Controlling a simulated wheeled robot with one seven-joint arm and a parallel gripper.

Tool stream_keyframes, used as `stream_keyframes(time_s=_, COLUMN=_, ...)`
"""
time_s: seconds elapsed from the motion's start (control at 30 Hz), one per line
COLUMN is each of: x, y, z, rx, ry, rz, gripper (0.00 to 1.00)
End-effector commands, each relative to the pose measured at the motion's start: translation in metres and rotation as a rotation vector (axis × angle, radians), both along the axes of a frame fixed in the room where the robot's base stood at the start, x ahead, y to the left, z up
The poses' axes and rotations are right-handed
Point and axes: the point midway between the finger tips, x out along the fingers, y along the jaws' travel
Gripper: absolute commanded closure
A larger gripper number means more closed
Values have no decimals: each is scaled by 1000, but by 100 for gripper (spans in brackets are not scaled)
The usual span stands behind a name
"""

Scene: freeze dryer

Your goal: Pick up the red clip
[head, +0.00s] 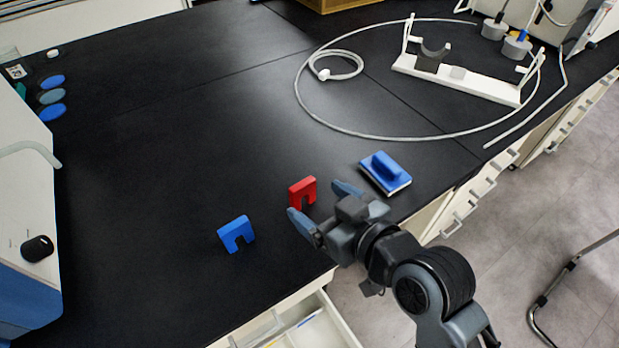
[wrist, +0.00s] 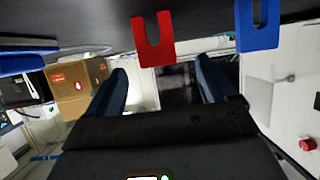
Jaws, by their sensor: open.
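The red clip (head: 302,190) is a small U-shaped piece standing on the black bench top near its front edge. In the wrist view the red clip (wrist: 153,40) shows at the top, beyond and between my fingers. My gripper (head: 320,205) is open and empty, close to the red clip, with its blue fingertips at the clip's front and right. In the wrist view my gripper (wrist: 160,80) has its fingers spread apart. No contact between fingers and clip is visible.
A blue clip (head: 236,233) stands to the left of the red one, and a blue-handled block (head: 385,172) lies to the right. A white tube loop (head: 345,130) and white stand (head: 455,78) are farther back. An open drawer (head: 315,325) juts out below the front edge. The bench's left middle is clear.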

Motion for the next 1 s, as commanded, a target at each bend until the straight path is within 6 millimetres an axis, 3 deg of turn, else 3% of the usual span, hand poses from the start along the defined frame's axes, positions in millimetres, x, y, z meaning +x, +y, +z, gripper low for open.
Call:
stream_keyframes(time_s=0.5, x=49, y=32, z=-18, rx=0, ry=0, rz=-2, gripper=15)
stream_keyframes(time_s=0.8, x=53, y=34, z=-21, rx=-1, ry=-1, rz=-3, gripper=15)
stream_keyframes(time_s=1.0, x=53, y=34, z=-21, rx=-1, ry=-1, rz=-3, gripper=33)
